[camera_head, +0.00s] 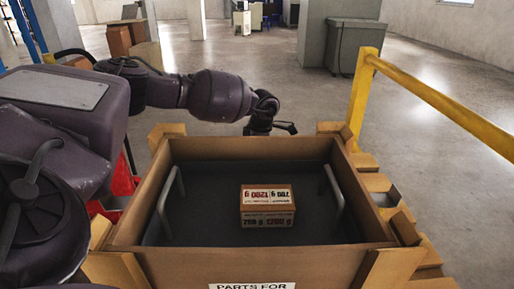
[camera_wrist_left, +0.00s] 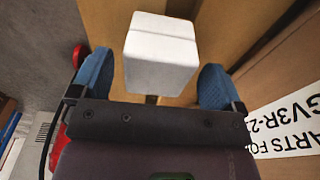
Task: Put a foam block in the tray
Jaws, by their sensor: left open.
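A white foam block (camera_wrist_left: 160,50) shows in the left wrist view, between and just beyond the blue fingertips. My left gripper (camera_wrist_left: 156,70) is open, with a gap on each side of the block. In the head view my left gripper (camera_head: 272,124) is beyond the far wall of the cardboard crate, and the foam block cannot be made out there. The dark grey tray (camera_head: 205,205) with two raised handles lies inside the crate. A small printed carton (camera_head: 267,207) sits in the tray, right of its middle. My right gripper is not in view.
The cardboard crate (camera_head: 125,222) walls the tray in on all sides. A yellow rail (camera_head: 440,100) stands at the right. Brown cardboard and a printed label (camera_wrist_left: 285,125) show beside my left gripper in the wrist view. The tray's left part is bare.

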